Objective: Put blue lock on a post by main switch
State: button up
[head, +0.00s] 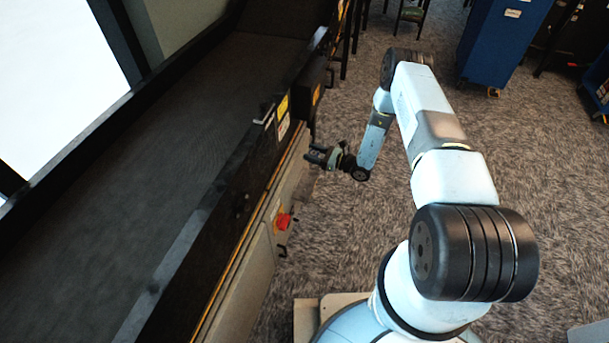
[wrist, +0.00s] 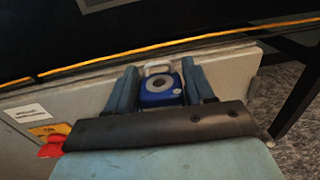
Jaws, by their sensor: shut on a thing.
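The blue lock (wrist: 160,90) shows in the wrist view, a small blue padlock with a pale shackle pointing away from me. My gripper (wrist: 160,87) is shut on it, with one finger on each side. In the head view my gripper (head: 318,156) is at the side of the sorter, close to its grey panel; the lock cannot be made out there. The red main switch (head: 284,221) sits on a yellow plate on the grey side panel. It also shows at the lower left of the wrist view (wrist: 50,149). I cannot make out a post clearly.
The roller sorter (head: 215,130), with a dark belt and a yellow-edged rail, runs along the left. Carpet (head: 340,230) lies open between it and my arm. A blue cabinet (head: 503,40) stands at the back right. A dark leg (wrist: 297,95) is right of the panel.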

aim_at(294, 172)
jog(key=shift+n+g+y, duration=0.3)
jog(key=shift+n+g, duration=0.1)
jog(key=shift+g, duration=0.2)
jog(key=s+a+f, duration=0.1)
jog(key=f, duration=0.1)
jog(key=s+a+f, duration=0.1)
jog(key=s+f, duration=0.1)
jog(key=f, duration=0.1)
jog(key=s+a+f, duration=0.2)
jog(key=shift+f, duration=2.45)
jog(key=shift+w+f, duration=0.1)
jog(key=shift+f, duration=1.5)
jog(key=o, duration=1.2)
jog(key=shift+d, duration=0.1)
jog(key=v, duration=1.3)
jog(key=shift+d, duration=0.4)
